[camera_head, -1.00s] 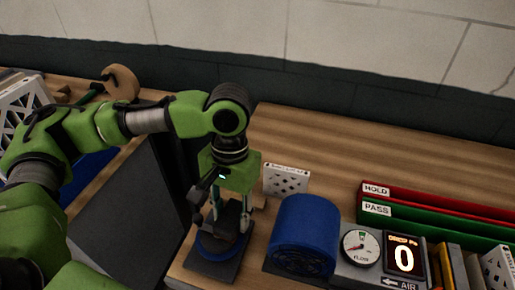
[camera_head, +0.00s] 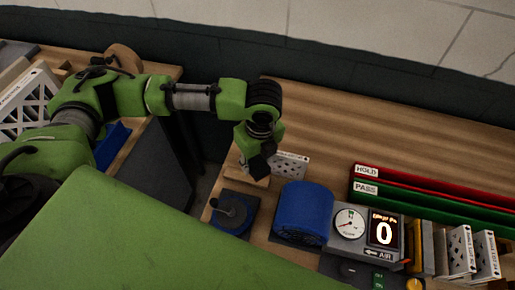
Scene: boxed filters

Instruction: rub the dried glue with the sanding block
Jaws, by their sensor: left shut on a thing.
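My left gripper (camera_head: 258,164) is above the table's near left part, just left of a white perforated filter panel (camera_head: 291,165). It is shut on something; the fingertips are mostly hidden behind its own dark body. A tan block (camera_head: 236,171), which looks like the sanding block, shows right at the gripper's lower end. I cannot tell whether it touches the table. No dried glue can be made out. My right gripper is not in view.
A dark pad with a blue disc and grey handle (camera_head: 234,210) is at the table's near left corner. A blue cylinder (camera_head: 304,210) and a gauge unit (camera_head: 349,224) stand to its right. Red (camera_head: 430,186) and green (camera_head: 430,203) trays are farther right. The table's back is clear.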

